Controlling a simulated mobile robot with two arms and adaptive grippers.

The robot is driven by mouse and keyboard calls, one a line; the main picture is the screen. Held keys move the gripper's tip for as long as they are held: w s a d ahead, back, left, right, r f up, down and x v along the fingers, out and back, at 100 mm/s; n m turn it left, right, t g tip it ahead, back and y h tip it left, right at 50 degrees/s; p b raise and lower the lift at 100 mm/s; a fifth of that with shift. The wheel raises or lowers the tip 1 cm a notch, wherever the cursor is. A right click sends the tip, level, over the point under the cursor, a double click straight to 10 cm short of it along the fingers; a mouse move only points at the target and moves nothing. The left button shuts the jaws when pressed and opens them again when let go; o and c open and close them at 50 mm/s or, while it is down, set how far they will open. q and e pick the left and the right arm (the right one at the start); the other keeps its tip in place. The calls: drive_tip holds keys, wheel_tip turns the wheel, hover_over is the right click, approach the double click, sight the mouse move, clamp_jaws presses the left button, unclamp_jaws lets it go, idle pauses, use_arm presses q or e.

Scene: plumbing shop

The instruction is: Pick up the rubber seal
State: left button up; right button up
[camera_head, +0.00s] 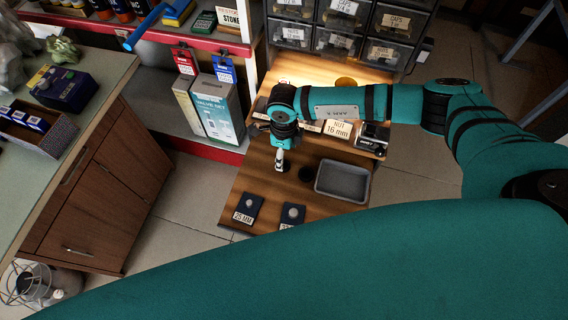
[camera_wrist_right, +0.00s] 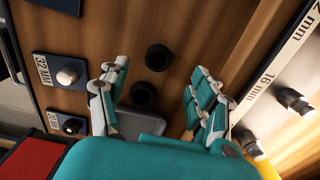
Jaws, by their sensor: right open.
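Two small black round pieces that look like rubber seals lie on the wooden bench top. In the right wrist view one seal (camera_wrist_right: 158,57) lies just beyond the fingertips and the other seal (camera_wrist_right: 143,95) lies nearer, between the fingers. Neither is touched, as far as I can see. In the head view one black seal (camera_head: 306,174) shows just right of my right gripper (camera_head: 280,163); the other appears hidden by the gripper. My right gripper (camera_wrist_right: 160,70) is open and empty, pointing down at the bench top. My left gripper is not in view.
A grey tray (camera_head: 343,181) stands right of the seals. Dark pads labelled 25 MM (camera_head: 245,214) and another size (camera_head: 290,217) lie at the near edge. A raised shelf with a "NUT 16 mm" label (camera_head: 338,129) runs behind. Drawers (camera_head: 340,43) stand at the back.

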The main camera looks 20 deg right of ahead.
drive_tip(key=shift+s+f, duration=0.1)
drive_tip(key=shift+f, duration=2.6)
drive_tip(key=c, duration=0.8)
